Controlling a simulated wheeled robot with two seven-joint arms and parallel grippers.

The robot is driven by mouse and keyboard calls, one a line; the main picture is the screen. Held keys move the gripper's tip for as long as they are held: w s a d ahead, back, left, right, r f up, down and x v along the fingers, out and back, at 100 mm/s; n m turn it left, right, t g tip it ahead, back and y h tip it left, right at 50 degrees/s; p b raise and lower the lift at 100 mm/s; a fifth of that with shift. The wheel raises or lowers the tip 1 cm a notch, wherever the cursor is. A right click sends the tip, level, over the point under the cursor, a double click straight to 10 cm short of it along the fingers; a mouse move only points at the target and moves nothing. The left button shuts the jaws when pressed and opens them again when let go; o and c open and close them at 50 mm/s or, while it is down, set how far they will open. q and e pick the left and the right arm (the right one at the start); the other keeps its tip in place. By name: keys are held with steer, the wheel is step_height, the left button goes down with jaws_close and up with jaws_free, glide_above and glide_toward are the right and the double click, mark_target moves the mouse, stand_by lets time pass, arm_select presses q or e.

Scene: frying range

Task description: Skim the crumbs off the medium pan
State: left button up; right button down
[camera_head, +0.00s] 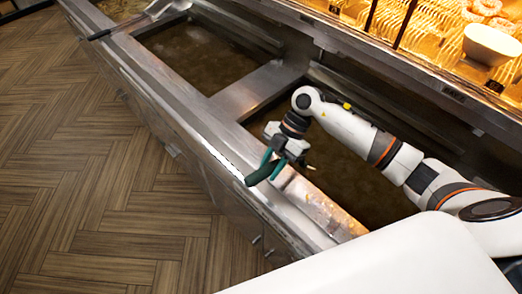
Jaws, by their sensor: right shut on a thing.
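My right gripper (276,160) is over the front rim of the nearest oil pan (340,165) and is shut on a dark green handle (262,174). A shiny metal piece (322,205) with orange-brown specks lies along the rim just below the gripper. I cannot tell whether it joins the handle. Two more pans of brown oil show, one in the middle (195,55) and one at the top left (122,7). I cannot tell from size which is the medium one, and no crumbs stand out in the oil. My left gripper is out of view.
A metal scoop with a dark handle (140,18) rests across the fryer's far-left end. A lit display (430,30) with fried food and a white bowl (491,45) stands behind the pans. The wood floor (110,180) at left is clear.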

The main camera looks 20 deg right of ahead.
steer(key=s+d+p, duration=0.2)
steer(key=s+d, duration=0.2)
steer(key=s, duration=0.6)
steer(key=s+d+p, duration=0.3)
steer(key=s+d, duration=0.1)
steer(key=s, duration=0.6)
step_height(320, 180, up, 14)
steer(key=shift+s+d+b, duration=0.25)
steer(key=shift+s+b, duration=0.05)
stand_by(0.4)
steer(key=shift+f, duration=0.1)
